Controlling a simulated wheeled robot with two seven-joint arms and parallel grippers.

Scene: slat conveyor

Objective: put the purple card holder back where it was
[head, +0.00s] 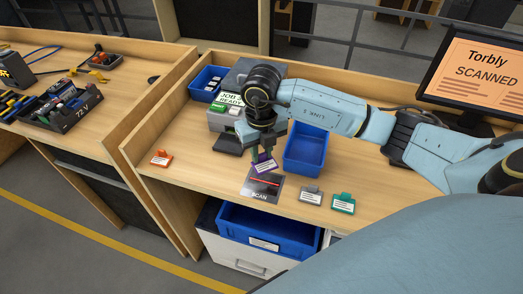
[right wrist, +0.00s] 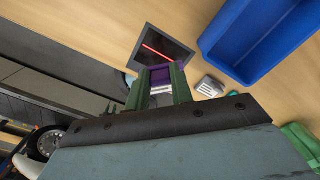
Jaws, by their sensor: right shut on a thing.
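The purple card holder (head: 265,164) with its white label is in my right gripper (head: 263,151), at the back edge of the dark scan pad (head: 261,187). In the right wrist view the purple holder (right wrist: 161,74) sits between the green fingers (right wrist: 165,84), which are shut on it. The scan pad (right wrist: 160,47) with a red line lies just beyond it. I cannot tell whether the holder touches the table. The screen (head: 478,75) reads "Torbly SCANNED". My left gripper is not in view.
Table between orange holder and pad is clear. An open blue drawer (head: 300,251) is below the front edge.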

